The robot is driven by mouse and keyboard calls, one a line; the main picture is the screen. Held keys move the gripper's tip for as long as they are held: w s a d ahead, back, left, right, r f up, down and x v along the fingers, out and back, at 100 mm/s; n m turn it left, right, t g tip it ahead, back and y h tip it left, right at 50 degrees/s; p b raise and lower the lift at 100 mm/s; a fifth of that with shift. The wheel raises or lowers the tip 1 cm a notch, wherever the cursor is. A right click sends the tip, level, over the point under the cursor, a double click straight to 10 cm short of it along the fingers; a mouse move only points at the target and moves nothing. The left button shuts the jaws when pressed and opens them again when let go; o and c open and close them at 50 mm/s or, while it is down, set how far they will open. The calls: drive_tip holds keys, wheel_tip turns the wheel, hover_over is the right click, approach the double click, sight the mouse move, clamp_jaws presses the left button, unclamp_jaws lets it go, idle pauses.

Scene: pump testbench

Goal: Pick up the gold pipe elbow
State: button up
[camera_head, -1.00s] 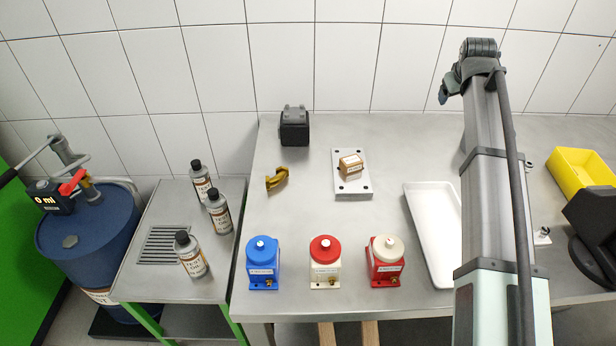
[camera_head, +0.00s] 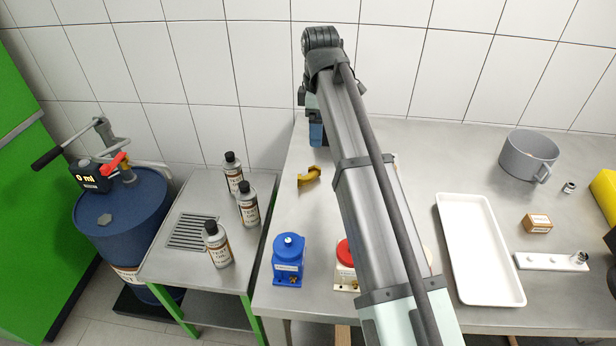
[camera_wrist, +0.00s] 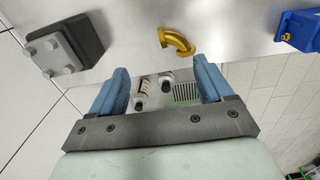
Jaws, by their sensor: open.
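The gold pipe elbow (camera_head: 309,177) lies on the left part of the steel table in the head view, just left of my arm. In the wrist view the elbow (camera_wrist: 177,41) is beyond the fingertips, a little above the gap between them. My gripper (camera_wrist: 165,75) is open and empty, with its two blue fingers spread apart. In the head view my gripper (camera_head: 316,130) shows only partly below the arm's end, near the wall and behind the elbow. My gripper and the elbow are apart.
A blue pump (camera_head: 289,260) stands in front of the elbow, with a red-topped pump (camera_head: 346,252) partly behind my arm. A dark block (camera_wrist: 66,45) shows in the wrist view. Bottles (camera_head: 247,204) stand on the side table. A white tray (camera_head: 480,250) and grey mug (camera_head: 528,155) are right.

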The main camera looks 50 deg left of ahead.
drive_tip(key=s+n, duration=0.1)
drive_tip(key=s, duration=0.2)
hover_over(308, 173)
drive_tip(key=f, duration=0.8)
drive_tip(key=shift+s+a+f, duration=0.15)
drive_tip(key=shift+s+f, duration=0.1)
drive_tip(key=shift+s, duration=0.1)
drive_tip(key=shift+w+f, duration=0.2)
drive_tip(key=shift+f, duration=1.15)
drive_tip(key=shift+w+f, duration=0.15)
drive_tip(key=shift+f, duration=1.15)
drive_tip(key=shift+r, duration=0.1)
drive_tip(key=c, duration=1.4)
